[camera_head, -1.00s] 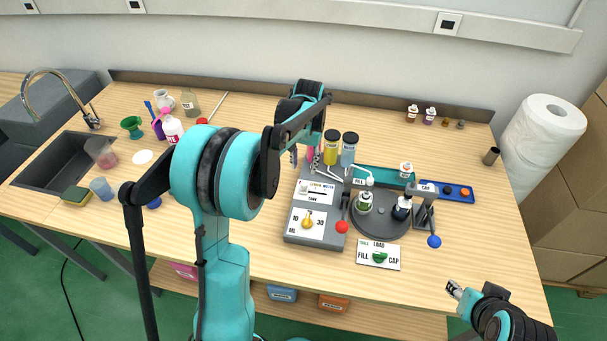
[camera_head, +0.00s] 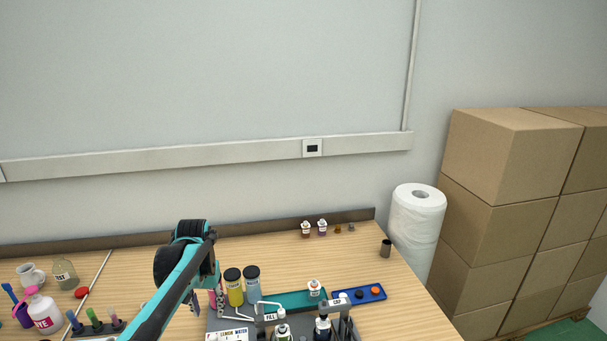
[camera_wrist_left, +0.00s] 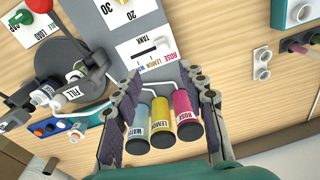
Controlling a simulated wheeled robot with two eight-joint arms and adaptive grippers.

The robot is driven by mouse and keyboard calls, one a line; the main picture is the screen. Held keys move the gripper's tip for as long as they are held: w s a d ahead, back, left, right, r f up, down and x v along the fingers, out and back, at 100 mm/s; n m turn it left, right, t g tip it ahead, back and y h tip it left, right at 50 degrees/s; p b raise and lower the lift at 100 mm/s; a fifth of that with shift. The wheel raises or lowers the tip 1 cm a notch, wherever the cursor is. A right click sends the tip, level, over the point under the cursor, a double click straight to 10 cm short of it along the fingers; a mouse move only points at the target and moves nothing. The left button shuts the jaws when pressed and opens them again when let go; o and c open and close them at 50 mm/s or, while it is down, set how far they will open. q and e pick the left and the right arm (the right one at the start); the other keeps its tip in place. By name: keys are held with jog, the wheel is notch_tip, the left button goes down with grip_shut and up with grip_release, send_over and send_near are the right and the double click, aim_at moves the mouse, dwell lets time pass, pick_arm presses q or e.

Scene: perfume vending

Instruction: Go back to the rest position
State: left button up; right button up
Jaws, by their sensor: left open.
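My left gripper (camera_head: 196,302) is open, at the left of the bottle station in the head view. In the left wrist view its two fingers (camera_wrist_left: 163,92) are spread on either side of three dark-capped bottles: water (camera_wrist_left: 139,122), lemon (camera_wrist_left: 162,118) and rose (camera_wrist_left: 185,112). I cannot tell whether the fingers touch the outer bottles. In the head view the yellow lemon bottle (camera_head: 235,291) and the pale blue water bottle (camera_head: 252,288) stand upright; the rose one is partly hidden by the gripper. My right gripper is out of view.
A green tray (camera_head: 281,301) and a blue tray (camera_head: 374,291) with caps lie right of the bottles. Small bottles stand along the back edge. A paper roll (camera_head: 413,226) and stacked boxes (camera_head: 510,230) are at right. Bare tabletop (camera_head: 270,254) lies behind the bottles.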

pick_arm(q)
jog(key=s+d+t+b, duration=0.1)
jog(key=s+d+t, duration=0.1)
jog(key=s+d, duration=0.2)
jog(key=s+d+f+m+t+b, duration=0.1)
jog(key=s+d, duration=0.3)
jog(key=s, duration=0.5)
jog(key=s+d+f+t+b, duration=0.1)
jog(key=s+d+t, duration=0.2)
jog(key=s, duration=0.4)
jog(key=shift+s+d+t+h, duration=0.25)
jog(key=shift+d+t+h, duration=0.05)
jog(key=shift+d, duration=0.1)
jog(key=shift+f, duration=0.15)
dwell(1.5)
